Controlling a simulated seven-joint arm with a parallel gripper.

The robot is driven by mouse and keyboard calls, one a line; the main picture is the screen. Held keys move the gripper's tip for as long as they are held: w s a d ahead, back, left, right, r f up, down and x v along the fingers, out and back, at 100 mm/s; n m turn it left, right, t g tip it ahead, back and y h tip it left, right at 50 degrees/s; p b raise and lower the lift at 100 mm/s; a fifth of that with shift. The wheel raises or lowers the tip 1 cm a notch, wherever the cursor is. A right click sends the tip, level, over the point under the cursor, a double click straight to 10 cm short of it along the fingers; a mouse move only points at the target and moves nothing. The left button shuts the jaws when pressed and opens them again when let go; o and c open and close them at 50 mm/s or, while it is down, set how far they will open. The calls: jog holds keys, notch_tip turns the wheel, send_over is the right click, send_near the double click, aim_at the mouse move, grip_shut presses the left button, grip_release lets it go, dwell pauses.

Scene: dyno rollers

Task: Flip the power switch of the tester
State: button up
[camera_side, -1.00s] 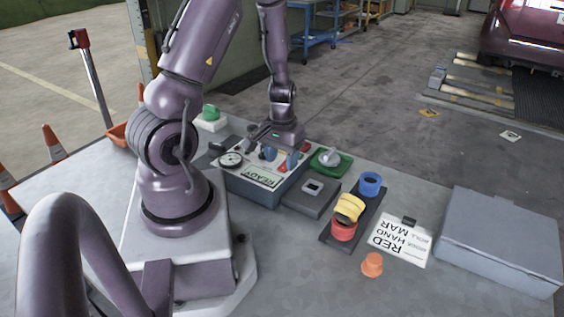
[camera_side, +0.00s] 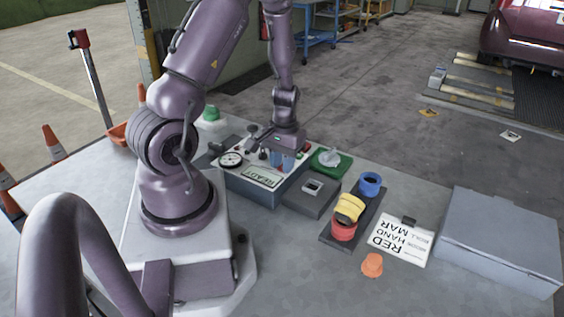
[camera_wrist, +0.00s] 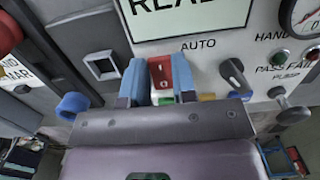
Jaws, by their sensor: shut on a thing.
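The tester is a grey box (camera_side: 250,188) with a light panel on top and a display reading READY (camera_side: 262,177). In the wrist view its red power switch (camera_wrist: 159,72) stands on the panel near the display, with small white marks on its face. My gripper (camera_wrist: 159,76) has blue fingers, one on each side of the red switch, shut on it. In the side view my gripper (camera_side: 282,163) is low at the right part of the panel, and its fingers hide the switch there.
A selector knob (camera_wrist: 233,72) marked AUTO and HAND is close beside the switch. A dial gauge (camera_side: 230,159) sits on the panel. Nearby are a green tray (camera_side: 340,170), a rack with blue, yellow and red rollers (camera_side: 328,238), and a grey case (camera_side: 500,235).

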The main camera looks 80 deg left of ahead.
jog(key=shift+w+a+r+g+h, duration=0.1)
jog(key=shift+w+a+g+h, duration=0.1)
jog(key=shift+g+h, duration=0.65)
jog(key=o, duration=0.9)
jog(key=v, duration=1.3)
jog(key=shift+d, duration=0.1)
